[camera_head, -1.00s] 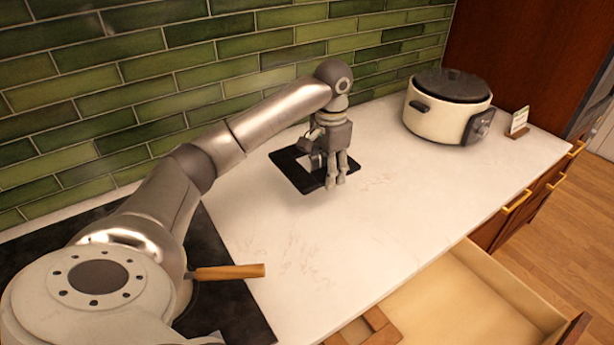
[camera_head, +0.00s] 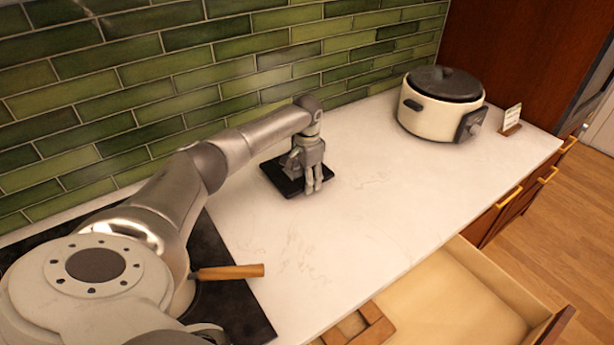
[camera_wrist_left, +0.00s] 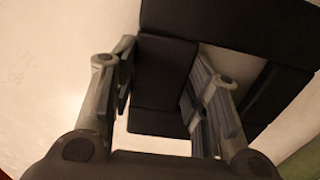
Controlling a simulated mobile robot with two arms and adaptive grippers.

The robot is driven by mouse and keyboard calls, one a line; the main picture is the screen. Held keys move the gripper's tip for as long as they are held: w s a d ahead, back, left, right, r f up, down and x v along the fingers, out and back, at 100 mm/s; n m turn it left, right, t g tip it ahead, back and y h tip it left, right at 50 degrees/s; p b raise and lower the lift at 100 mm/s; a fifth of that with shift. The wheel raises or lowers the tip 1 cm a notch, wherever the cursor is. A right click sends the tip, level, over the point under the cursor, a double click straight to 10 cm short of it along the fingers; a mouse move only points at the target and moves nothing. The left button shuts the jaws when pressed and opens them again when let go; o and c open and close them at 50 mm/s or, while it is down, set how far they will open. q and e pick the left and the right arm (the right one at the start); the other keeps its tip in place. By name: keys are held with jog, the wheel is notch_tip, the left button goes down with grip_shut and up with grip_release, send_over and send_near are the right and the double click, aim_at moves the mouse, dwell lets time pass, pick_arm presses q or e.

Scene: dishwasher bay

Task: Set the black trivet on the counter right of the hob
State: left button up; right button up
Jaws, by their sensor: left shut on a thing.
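The black trivet (camera_head: 275,178), a square frame with an opening in it, is on or just above the pale counter (camera_head: 330,240), right of the black hob (camera_head: 235,305). I cannot tell for sure whether it touches the counter. My left gripper (camera_head: 313,190) points down and is shut on the trivet's near side. In the left wrist view the trivet (camera_wrist_left: 165,75) lies between the fingers of the left gripper (camera_wrist_left: 158,62), with pale counter showing through its opening. My arm hides much of the hob. My right gripper is not in view.
A wooden handle (camera_head: 230,272) sticks out over the hob. A cream cooker with a dark lid (camera_head: 445,105) and a small card in a stand (camera_head: 512,118) stand at the far right. An open drawer (camera_head: 450,300) is below the front edge. The middle counter is clear.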

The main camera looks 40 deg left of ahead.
pick_arm(q)
jog(key=shift+f, duration=0.2)
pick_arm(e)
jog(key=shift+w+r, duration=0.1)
pick_arm(q)
jog(key=o, duration=1.4)
jog(key=shift+f, duration=0.1)
jog(key=shift+c, duration=0.2)
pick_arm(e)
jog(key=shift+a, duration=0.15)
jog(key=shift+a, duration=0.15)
pick_arm(q)
jog(key=shift+r, duration=0.35)
notch_tip(320, 180, up, 12)
jog(key=b, duration=0.3)
jog(key=shift+f, duration=0.2)
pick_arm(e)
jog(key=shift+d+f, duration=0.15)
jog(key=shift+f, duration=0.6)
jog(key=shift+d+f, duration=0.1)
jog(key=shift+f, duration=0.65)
